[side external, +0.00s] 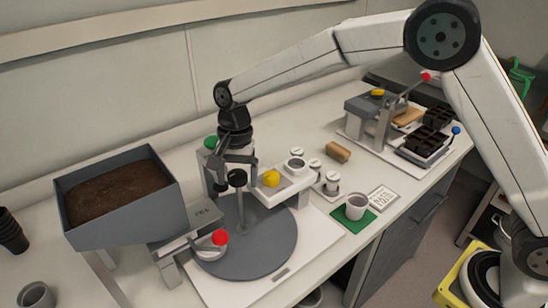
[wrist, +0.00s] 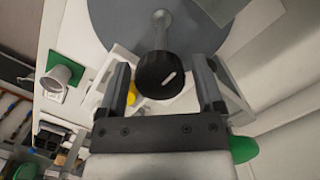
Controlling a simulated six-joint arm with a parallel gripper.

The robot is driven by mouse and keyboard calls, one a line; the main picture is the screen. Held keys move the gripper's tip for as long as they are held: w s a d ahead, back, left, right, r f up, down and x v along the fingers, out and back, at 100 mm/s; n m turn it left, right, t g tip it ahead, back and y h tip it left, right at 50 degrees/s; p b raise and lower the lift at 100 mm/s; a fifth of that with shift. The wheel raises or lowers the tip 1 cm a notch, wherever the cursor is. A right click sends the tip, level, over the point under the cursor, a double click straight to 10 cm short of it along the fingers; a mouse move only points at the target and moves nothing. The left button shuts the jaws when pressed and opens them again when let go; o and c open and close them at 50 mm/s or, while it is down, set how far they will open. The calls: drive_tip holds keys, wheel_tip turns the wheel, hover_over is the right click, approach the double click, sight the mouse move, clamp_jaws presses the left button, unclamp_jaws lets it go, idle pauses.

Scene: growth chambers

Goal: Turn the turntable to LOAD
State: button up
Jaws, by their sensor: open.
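The turntable (side external: 265,255) is a grey disc on a white base plate on the bench; its disc also shows in the wrist view (wrist: 108,18). A post with a black knob (side external: 237,178) rises from the disc. In the wrist view the knob (wrist: 157,77) has a white mark and lies between the fingertips. My gripper (wrist: 162,85) is open, with one finger on each side of the knob. In the side view my gripper (side external: 236,165) is above the disc. I cannot tell whether either finger touches the knob. No LOAD label is readable.
A soil hopper (side external: 125,228) stands left of the disc, with a red-knobbed slide (side external: 220,237) at its foot. A yellow knob (side external: 271,178) and a white fixture stand behind. A white cup (side external: 356,205) sits on a green mat at right. A press stand (side external: 380,110) is farther back.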

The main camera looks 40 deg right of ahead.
drive_tip(key=c, duration=0.8)
drive_tip(key=shift+o, duration=0.2)
drive_tip(key=n, duration=0.4)
drive_tip(key=shift+n+h, duration=0.3)
drive_tip(key=shift+n, duration=0.1)
drive_tip(key=shift+n+g, duration=0.3)
drive_tip(key=shift+n, duration=0.6)
